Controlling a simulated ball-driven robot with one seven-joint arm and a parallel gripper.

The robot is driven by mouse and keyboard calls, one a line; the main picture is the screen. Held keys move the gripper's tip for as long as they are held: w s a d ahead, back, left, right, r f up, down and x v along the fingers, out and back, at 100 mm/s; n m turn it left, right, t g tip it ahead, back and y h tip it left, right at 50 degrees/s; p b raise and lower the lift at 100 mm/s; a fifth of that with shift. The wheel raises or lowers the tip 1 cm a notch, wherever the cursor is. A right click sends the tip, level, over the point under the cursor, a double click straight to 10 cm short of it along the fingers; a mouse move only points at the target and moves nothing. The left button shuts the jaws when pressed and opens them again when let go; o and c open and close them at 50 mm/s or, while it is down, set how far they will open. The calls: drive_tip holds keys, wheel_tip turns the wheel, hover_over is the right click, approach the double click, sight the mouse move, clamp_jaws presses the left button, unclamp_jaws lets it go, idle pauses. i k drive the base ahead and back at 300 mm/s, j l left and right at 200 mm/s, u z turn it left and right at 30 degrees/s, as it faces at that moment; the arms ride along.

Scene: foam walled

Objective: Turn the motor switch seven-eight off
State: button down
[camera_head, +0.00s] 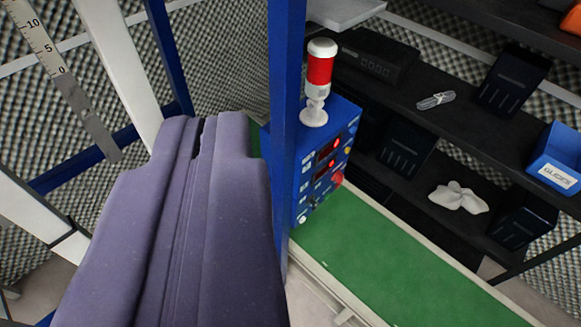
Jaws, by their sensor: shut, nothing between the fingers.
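A blue control box (325,160) stands right of centre, turned so its front panel is seen at a steep angle. The panel carries small red displays, a red knob (337,179) and several small buttons and knobs. The labels are too small to read, so I cannot tell which control is the motor switch seven-eight. My purple gripper (199,135) fills the lower left, its fingers shut and empty. It is left of the box and apart from it in the picture, with a blue post between.
A blue upright post (284,80) stands just left of the box. A red and white signal lamp (320,75) tops the box. A green belt (385,255) runs below it. Dark shelves (440,120) hold boxes at right. A ruler strip (45,50) is at upper left.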

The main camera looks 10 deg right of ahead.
sight(339, 177)
drive_tip(key=k+j+z, duration=0.35)
drive_tip(key=k+j, duration=0.2)
drive_tip(key=j, duration=0.15)
drive_tip(key=k+j+z, duration=0.4)
drive_tip(key=k+j, duration=0.15)
drive_tip(key=i+l+z, duration=0.2)
drive_tip(key=i, duration=0.45)
drive_tip(key=i+z, duration=0.15)
drive_tip(key=i, duration=0.5)
drive_tip(key=i+j+z, duration=0.2)
drive_tip(key=i, duration=0.4)
drive_tip(key=i+j+z, duration=0.15)
drive_tip(key=i, duration=0.5)
